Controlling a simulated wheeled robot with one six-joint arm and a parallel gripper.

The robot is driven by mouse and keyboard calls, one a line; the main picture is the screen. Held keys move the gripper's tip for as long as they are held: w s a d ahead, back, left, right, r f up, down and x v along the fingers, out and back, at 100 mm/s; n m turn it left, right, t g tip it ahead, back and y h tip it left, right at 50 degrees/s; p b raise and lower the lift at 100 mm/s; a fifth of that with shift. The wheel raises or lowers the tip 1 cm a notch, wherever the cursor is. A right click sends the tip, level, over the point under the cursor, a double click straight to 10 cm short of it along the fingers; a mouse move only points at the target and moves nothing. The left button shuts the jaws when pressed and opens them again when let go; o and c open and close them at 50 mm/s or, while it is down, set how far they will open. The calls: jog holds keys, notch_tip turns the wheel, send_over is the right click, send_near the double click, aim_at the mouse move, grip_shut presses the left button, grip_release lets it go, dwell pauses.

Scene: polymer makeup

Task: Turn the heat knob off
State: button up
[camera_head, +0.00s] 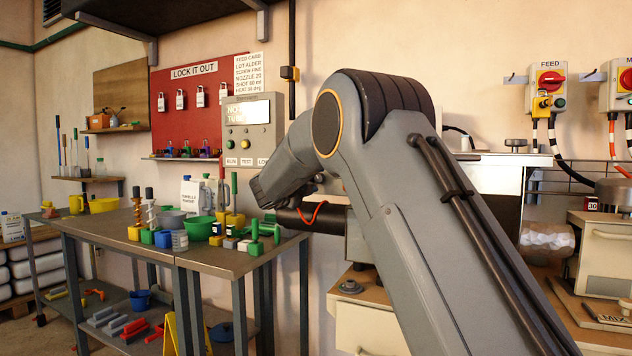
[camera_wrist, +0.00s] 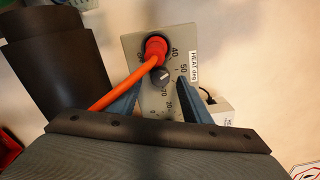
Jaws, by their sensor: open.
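The heat knob (camera_wrist: 162,77) is a small dark round knob with a white mark, on a grey panel (camera_wrist: 140,48) with a numbered dial and a "HEAT deg" label (camera_wrist: 194,68). The exact setting is hard to read. My gripper (camera_wrist: 160,85) is open in the wrist view, with one blue-grey finger on each side of the knob's lower part. I cannot tell whether the fingers touch it. In the head view my gripper (camera_head: 262,190) is at the wall side of the bench, and the knob is hidden there behind my arm.
A red-orange plug (camera_wrist: 155,46) with an orange cable sits just above the knob, the cable crossing near the left finger. A dark barrel (camera_wrist: 45,60) is to the left. A bench (camera_head: 225,262) with bottles and bowls stands left of my arm.

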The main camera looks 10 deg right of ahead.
jog(key=shift+w+d, duration=0.3)
jog(key=shift+w, duration=0.1)
jog(key=shift+c, duration=0.4)
jog(key=c, duration=1)
jog(key=shift+o, duration=0.2)
